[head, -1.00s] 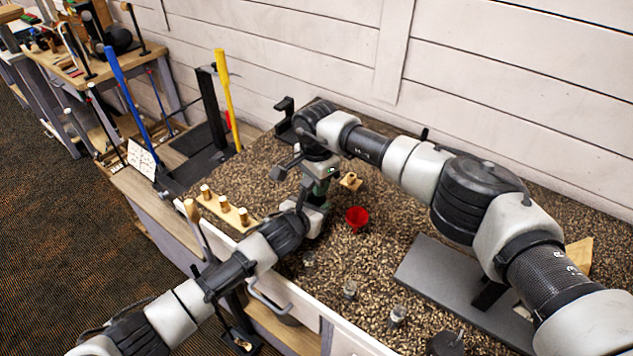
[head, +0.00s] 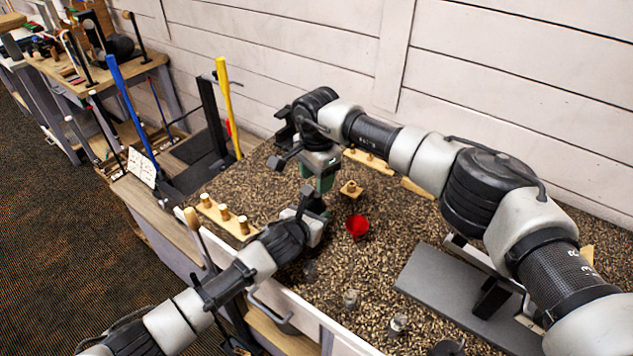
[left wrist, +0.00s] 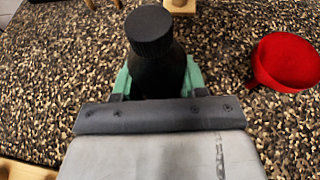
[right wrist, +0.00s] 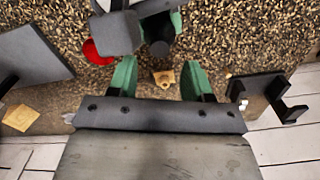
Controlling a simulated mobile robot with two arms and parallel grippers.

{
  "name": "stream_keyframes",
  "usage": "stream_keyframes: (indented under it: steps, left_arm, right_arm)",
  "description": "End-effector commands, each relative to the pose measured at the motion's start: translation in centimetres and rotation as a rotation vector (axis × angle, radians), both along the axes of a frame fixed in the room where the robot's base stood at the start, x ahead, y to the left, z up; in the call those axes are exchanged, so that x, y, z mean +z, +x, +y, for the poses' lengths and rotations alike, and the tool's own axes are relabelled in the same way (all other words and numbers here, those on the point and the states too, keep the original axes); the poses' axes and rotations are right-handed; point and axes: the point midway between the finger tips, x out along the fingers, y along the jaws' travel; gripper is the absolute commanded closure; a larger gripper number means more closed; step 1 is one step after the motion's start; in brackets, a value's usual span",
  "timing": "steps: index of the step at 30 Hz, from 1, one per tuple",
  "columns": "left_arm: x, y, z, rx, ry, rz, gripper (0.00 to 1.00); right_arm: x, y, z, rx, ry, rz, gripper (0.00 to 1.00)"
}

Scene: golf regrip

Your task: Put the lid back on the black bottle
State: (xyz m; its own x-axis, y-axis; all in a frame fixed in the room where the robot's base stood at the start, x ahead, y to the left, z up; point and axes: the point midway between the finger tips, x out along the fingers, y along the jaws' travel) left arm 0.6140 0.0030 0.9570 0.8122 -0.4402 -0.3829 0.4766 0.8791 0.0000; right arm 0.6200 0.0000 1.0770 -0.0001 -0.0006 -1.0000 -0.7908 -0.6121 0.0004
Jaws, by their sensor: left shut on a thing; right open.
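The black bottle (left wrist: 160,80) stands upright between the green fingers of my left gripper (left wrist: 158,84), which is shut on it. A ribbed black lid (left wrist: 149,30) sits on the bottle's top and looks straight. The bottle also shows end-on in the right wrist view (right wrist: 157,32), beyond my right gripper's fingers. My right gripper (right wrist: 156,78) is open and empty, apart from the bottle. In the head view, my right gripper (head: 325,180) is just above and behind my left gripper (head: 314,218); the bottle cannot be made out there.
A red cup or funnel (head: 357,226) stands right of my left gripper on the speckled bench top. A wooden block with a peg (head: 351,189) is behind it. A pegged wooden rack (head: 226,217) lies left. Small clear jars (head: 350,299) stand near the front edge. A grey plate (head: 455,290) is at right.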

Motion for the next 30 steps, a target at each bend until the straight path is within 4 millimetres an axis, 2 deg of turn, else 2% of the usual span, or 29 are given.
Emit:
stream_keyframes:
  steps: [3,5,12,16,25,30]
  left_arm:
    - [0.0,0.0,0.0,0.000,0.000,0.000,1.00]
    - [0.0,0.0,0.0,0.000,0.000,0.000,1.00]
    - [0.0,0.0,0.0,0.000,0.000,0.000,1.00]
    - [0.0,0.0,0.0,0.000,0.000,0.000,1.00]
    - [0.0,0.0,0.0,0.000,0.000,0.000,1.00]
    - [0.0,0.0,0.0,0.000,0.000,0.000,1.00]
  right_arm:
    - [-0.1,0.0,0.0,0.000,0.000,0.000,0.50]
    - [0.0,0.0,0.0,0.005,0.000,0.000,0.54]
    - [2.6,0.0,0.0,0.204,0.002,-0.002,0.54]
    - [3.4,0.0,0.0,0.278,0.000,0.000,0.54]
    - [3.4,0.0,0.0,0.285,0.001,0.001,0.54]
    - [2.1,0.0,0.0,0.284,0.001,0.002,0.54]
